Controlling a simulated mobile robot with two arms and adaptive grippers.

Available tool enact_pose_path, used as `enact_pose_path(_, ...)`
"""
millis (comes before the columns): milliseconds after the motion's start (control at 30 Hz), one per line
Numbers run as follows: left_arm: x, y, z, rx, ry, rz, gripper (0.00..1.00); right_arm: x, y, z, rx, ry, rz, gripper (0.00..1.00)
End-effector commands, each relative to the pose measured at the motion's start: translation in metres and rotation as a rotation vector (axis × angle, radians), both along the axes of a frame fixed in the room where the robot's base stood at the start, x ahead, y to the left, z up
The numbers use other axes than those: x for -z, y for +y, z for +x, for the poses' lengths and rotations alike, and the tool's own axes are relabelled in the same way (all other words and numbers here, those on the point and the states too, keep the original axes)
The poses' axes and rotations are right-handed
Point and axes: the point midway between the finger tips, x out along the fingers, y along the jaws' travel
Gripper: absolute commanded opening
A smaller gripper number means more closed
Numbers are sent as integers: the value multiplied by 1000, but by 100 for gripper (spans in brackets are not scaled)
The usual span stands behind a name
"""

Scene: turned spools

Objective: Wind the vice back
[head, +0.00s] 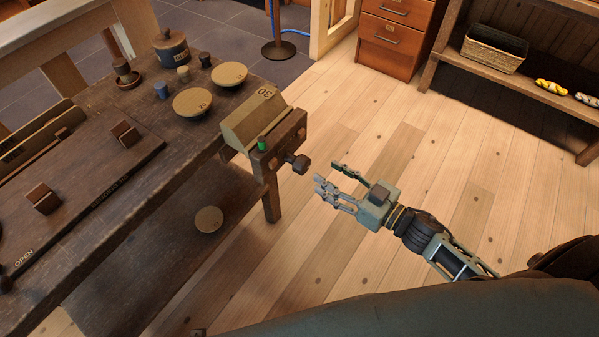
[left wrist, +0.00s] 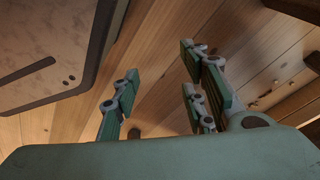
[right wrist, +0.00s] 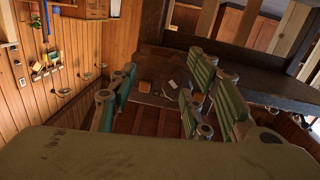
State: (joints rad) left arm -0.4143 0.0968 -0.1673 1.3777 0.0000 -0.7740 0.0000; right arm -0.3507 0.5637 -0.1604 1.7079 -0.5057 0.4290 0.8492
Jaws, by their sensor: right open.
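The vice (head: 281,148) is a dark wooden jaw at the right end of the workbench (head: 150,105). A knob-like handle (head: 299,163) sticks out from its outer face. A tan block marked 30 (head: 252,117) lies between the jaw and the bench end; whether it is gripped is unclear. A small green piece (head: 262,144) sits on the jaw's top. My right gripper (head: 329,177) is open and empty, a short way right of the handle and apart from it. It also shows open in the right wrist view (right wrist: 160,88). My left gripper (left wrist: 157,78) is open and empty over floorboards.
Round tan discs (head: 193,102), small spools and a dark blue pot (head: 171,48) stand on the bench. Another disc (head: 208,219) lies on the lower shelf. A drawer cabinet (head: 394,35) and a shelf with a basket (head: 494,48) stand behind. The floor right of the vice is clear.

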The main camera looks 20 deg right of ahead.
Motion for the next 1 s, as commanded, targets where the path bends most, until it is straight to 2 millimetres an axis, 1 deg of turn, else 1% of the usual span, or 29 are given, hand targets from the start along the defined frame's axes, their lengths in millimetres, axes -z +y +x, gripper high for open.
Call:
enact_pose_path(33,4,0,2,-1,-1,1,40,-7,9,-3,-39,-24,9,45)
enact_pose_path(100,1,-1,5,-1,-4,0,40,-19,17,-5,-73,-45,21,45)
enact_pose_path(200,-2,-1,8,-2,-6,-1,40,-28,25,-2,-92,-58,29,45)
enact_pose_path(267,-4,-1,9,-2,-7,-1,40,-29,30,4,-94,-60,29,45)
enact_pose_path(500,-9,-2,13,-3,-12,-2,40,-29,53,36,-90,-59,28,45)
enact_pose_path(633,-11,-2,14,-3,-12,-1,40,-28,63,48,-89,-58,29,45)
enact_pose_path(800,-13,-2,16,-3,-13,-1,40,-28,68,55,-89,-56,28,45)
enact_pose_path(1000,-13,-2,16,-3,-14,-1,40,-28,68,55,-89,-55,28,45)
